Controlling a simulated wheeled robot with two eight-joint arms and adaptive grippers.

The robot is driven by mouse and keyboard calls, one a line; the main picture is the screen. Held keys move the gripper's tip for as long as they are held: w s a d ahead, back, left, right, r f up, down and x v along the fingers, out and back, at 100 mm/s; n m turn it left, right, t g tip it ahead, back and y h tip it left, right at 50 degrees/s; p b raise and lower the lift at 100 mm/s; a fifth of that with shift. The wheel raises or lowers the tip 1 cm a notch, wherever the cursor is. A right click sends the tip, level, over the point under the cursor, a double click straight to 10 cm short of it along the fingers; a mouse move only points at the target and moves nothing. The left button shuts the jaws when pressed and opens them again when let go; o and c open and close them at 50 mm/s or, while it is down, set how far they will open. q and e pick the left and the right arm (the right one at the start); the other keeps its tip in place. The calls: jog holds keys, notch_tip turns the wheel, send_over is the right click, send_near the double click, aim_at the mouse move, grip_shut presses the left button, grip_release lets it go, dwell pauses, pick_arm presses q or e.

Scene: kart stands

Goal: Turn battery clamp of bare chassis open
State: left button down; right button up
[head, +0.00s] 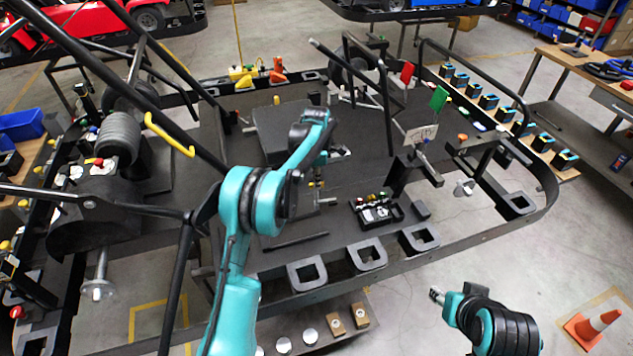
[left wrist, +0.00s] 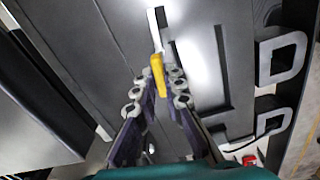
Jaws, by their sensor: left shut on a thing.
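The battery clamp shows in the left wrist view as a yellow grip (left wrist: 158,75) on a pale metal bar (left wrist: 153,25). It lies over the dark deck of the bare chassis (head: 400,255). My left gripper (left wrist: 157,92) is shut on the yellow grip, with a finger on each side. In the head view my left gripper (head: 318,182) is low over the middle of the chassis, and my arm hides part of the clamp. My right gripper (head: 437,295) is at the lower right, off the chassis and away from the clamp; its finger state is unclear.
A black tray (head: 377,210) with small coloured parts sits on the chassis to the right of my left gripper. Roll-bar tubes and a yellow hook (head: 168,135) stand at the left. An orange cone (head: 592,325) is on the floor at the lower right.

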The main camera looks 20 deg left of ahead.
pick_arm(q)
jog(key=shift+n, duration=0.8)
jog(key=c, duration=1.6)
grip_release()
notch_tip(320, 180, up, 12)
jog(key=shift+r, duration=0.1)
